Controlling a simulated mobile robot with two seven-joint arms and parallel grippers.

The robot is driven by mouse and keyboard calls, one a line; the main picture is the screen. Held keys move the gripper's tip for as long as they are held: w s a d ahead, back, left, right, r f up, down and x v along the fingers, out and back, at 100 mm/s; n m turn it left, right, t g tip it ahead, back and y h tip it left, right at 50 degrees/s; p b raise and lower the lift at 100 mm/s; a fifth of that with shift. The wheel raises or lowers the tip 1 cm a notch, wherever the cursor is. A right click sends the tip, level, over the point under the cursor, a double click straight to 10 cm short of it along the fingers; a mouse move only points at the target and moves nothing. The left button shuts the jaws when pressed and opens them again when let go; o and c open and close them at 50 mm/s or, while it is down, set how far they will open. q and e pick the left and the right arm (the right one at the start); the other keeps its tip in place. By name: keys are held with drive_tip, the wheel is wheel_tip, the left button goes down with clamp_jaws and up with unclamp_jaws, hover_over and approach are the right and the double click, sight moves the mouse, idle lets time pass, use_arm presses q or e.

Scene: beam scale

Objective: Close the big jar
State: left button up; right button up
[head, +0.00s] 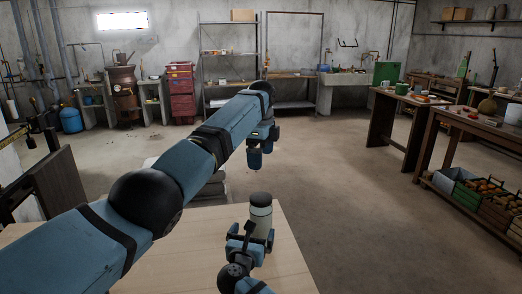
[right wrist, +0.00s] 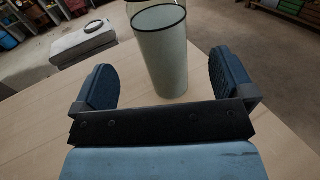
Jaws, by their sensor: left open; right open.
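A jar (head: 260,222) stands upright near the far edge of the light wooden table; its upper part is darker grey than its pale body. In the right wrist view the pale green jar (right wrist: 162,60) has a dark rim, and I cannot tell whether a lid is on it. My right gripper (right wrist: 163,72) is open, with its fingers on either side of the jar and a gap visible. My left gripper (head: 261,153) is open and empty, hanging above and beyond the jar. I cannot make out a separate lid for certain.
The wooden table (head: 285,275) is otherwise bare where visible. A grey block with a dark ring on it (right wrist: 92,27) stands beyond the table. Workbenches (head: 402,100) and crates (head: 480,200) stand at the right. Open concrete floor (head: 340,180) lies between.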

drive_tip(key=v, duration=0.5)
